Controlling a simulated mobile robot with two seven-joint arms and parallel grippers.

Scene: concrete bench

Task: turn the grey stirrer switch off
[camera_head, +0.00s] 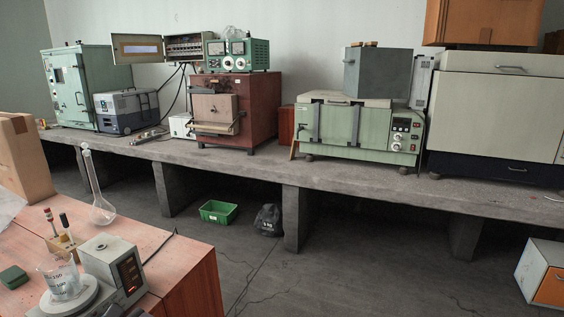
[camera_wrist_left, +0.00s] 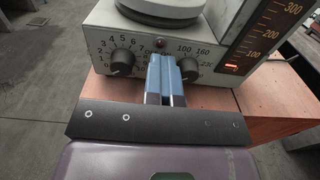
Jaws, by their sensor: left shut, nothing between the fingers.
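The stirrer (camera_head: 115,262) is a pale grey unit with a round top plate and a display panel, at the lower left of the head view. In the left wrist view its front panel (camera_wrist_left: 101,40) has a dark left knob (camera_wrist_left: 122,62) on a scale of small numbers and a dark right knob (camera_wrist_left: 188,69) marked 100, 160 and upward. A small red lamp (camera_wrist_left: 160,43) sits between them. My left gripper (camera_wrist_left: 164,60) is shut and empty, its blue fingertips at the panel between the knobs. Contact is unclear. No separate grey switch shows; the fingers hide part of the panel.
A glass beaker (camera_head: 62,278) stands on the stirrer's plate. A flask (camera_head: 100,212), a small rack with tubes (camera_head: 62,246) and a green block (camera_head: 13,277) are close by on the wooden table. The concrete bench (camera_head: 260,170) behind holds several instruments.

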